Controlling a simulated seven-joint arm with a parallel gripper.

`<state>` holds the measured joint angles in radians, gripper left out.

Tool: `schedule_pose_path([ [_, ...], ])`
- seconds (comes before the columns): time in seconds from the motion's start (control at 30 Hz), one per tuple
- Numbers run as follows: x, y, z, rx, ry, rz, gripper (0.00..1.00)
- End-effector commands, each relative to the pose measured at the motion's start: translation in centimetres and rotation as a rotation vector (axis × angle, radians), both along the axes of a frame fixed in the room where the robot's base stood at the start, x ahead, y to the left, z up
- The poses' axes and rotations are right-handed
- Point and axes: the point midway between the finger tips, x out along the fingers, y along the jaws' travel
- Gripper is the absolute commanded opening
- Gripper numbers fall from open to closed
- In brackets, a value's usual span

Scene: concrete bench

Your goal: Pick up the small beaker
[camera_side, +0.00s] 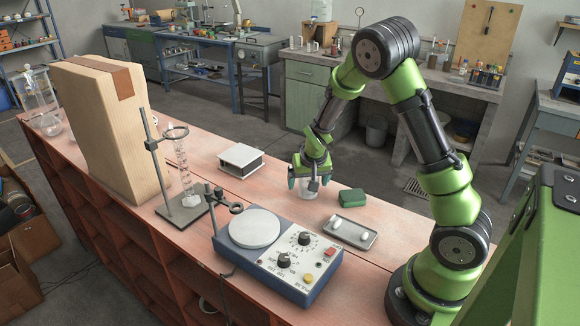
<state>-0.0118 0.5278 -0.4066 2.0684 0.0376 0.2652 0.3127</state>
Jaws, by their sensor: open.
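The small beaker (309,193) is a clear glass vessel standing on the reddish bench top, right of the middle. My gripper (309,184) points down directly over it. Its two dark green fingers are open, one to the left and one to the right of the beaker's upper part. The gripper hides the rim. I cannot tell whether either finger touches the glass.
A hotplate stirrer (283,270) stands in front, left of my gripper. A green block (352,198) and a grey tray (349,232) with white items lie to the right. A ring stand (160,170) and graduated cylinder (182,165) stand further left.

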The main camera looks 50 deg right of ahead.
Motion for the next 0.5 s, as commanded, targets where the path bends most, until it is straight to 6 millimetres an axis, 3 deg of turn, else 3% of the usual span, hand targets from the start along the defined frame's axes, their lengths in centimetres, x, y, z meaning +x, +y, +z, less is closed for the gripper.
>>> schedule_pose_path([
  [0.27, 0.09, -0.08, -0.26, 0.001, -0.001, -0.001, 0.91],
  [0.5, 0.08, -0.07, -0.25, 0.001, -0.001, 0.0, 0.54],
])
